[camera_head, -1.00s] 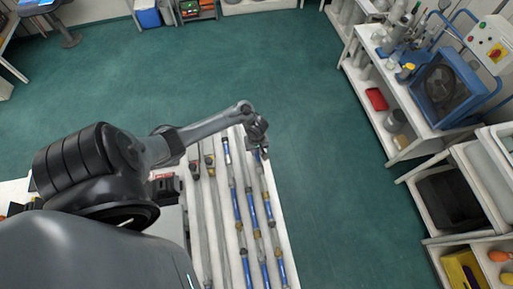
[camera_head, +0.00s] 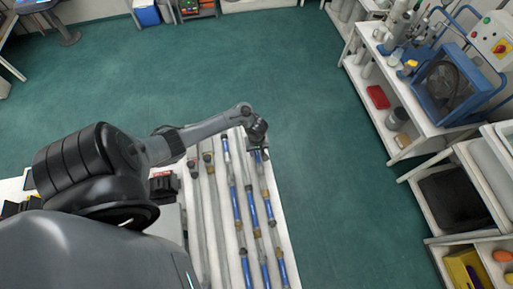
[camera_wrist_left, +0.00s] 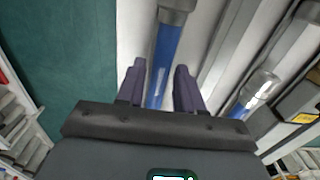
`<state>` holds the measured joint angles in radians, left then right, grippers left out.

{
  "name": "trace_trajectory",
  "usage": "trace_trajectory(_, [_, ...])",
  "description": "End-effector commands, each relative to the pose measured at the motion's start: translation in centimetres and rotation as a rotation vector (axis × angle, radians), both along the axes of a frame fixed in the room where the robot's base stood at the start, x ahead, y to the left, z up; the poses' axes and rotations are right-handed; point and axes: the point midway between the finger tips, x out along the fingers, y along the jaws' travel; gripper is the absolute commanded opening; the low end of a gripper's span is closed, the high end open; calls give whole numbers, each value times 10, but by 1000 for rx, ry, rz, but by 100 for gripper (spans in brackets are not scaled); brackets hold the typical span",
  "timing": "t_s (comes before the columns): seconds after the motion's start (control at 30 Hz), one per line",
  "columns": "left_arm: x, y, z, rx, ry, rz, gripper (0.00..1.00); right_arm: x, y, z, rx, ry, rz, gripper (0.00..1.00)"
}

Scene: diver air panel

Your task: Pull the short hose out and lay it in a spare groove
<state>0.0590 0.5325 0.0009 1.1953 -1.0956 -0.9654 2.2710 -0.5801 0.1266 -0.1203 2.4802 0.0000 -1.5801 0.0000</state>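Long blue hoses with brown and grey fittings lie in parallel lanes on a white rack (camera_head: 285,235). I cannot tell for certain which is the short one. My left gripper (camera_head: 262,153) is low over the far end of the rightmost lane. In the left wrist view, its two dark fingers (camera_wrist_left: 159,82) are open and apart. A blue hose (camera_wrist_left: 165,48) with a grey end fitting (camera_wrist_left: 176,6) runs between them. I cannot tell whether the fingers touch it. The gripper hides part of the hose's end. My right gripper is not in view.
Two lanes at the rack's left hold dark-ended fittings (camera_head: 207,158) and look grey along their length. A neighbouring hose with a clear end fitting (camera_wrist_left: 262,82) lies close by. Green floor (camera_head: 330,200) is open to the right, before white shelves (camera_head: 400,150).

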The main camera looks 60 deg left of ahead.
Motion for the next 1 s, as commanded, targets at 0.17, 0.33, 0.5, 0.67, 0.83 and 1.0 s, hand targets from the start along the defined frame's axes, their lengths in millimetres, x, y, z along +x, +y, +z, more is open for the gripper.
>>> trace_trajectory(0.17, [0, 0, 0, 0, 0, 0, 51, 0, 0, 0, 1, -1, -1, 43])
trace_trajectory(0.33, [-1, 0, -1, 1, 2, 0, 51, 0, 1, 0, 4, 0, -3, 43])
trace_trajectory(0.5, [0, 0, 8, 0, 1, 0, 51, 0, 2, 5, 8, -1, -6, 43])
trace_trajectory(0.67, [0, -1, 31, -1, -1, 0, 51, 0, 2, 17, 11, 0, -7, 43])
trace_trajectory(0.83, [0, 0, 62, 0, -2, 0, 51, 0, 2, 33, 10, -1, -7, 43])
trace_trajectory(1.0, [0, 0, 88, 0, -1, 0, 51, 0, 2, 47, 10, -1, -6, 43])
